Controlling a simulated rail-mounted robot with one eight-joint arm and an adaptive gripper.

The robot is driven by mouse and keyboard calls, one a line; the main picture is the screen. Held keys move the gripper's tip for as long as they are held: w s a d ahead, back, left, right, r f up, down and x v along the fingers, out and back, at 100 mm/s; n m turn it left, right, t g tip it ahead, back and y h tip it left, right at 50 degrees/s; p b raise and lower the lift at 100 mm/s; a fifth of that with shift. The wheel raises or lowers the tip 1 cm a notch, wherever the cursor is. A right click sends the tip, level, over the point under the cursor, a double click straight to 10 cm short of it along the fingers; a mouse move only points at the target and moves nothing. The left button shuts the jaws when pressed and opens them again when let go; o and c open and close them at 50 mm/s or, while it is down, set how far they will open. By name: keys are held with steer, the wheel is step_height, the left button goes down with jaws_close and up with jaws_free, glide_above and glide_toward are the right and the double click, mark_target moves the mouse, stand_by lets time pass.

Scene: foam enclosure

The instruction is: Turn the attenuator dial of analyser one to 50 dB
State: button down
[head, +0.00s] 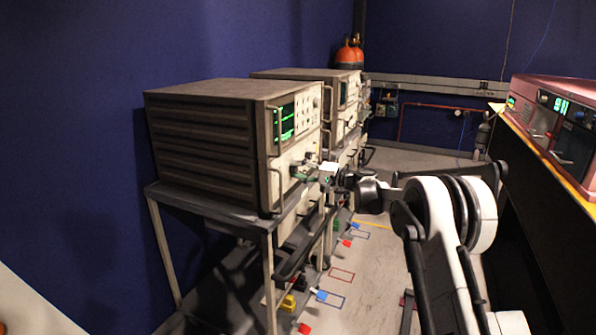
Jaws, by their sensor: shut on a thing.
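The nearer analyser (205,150) is a grey-brown instrument on a metal cart at the left, with a green-lit screen (284,122) and a pale lower front panel. A second similar analyser (346,97) stands behind it. I cannot read which one is labelled one. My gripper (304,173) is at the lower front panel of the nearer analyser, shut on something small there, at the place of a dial. The dial itself is hidden by the gripper, and its scale is too small to read.
The cart (215,208) has a low bar in front. Coloured blocks and outlined rectangles (342,275) lie on the floor. A pink-red instrument (560,120) sits on a bench at the right. Orange cylinders (347,56) stand at the back.

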steer(key=shift+m, duration=0.8)
steer(key=c, duration=1.4)
jaws_free()
steer(key=shift+o, duration=0.2)
steer(key=v, duration=1.2)
steer(key=shift+r, duration=0.15)
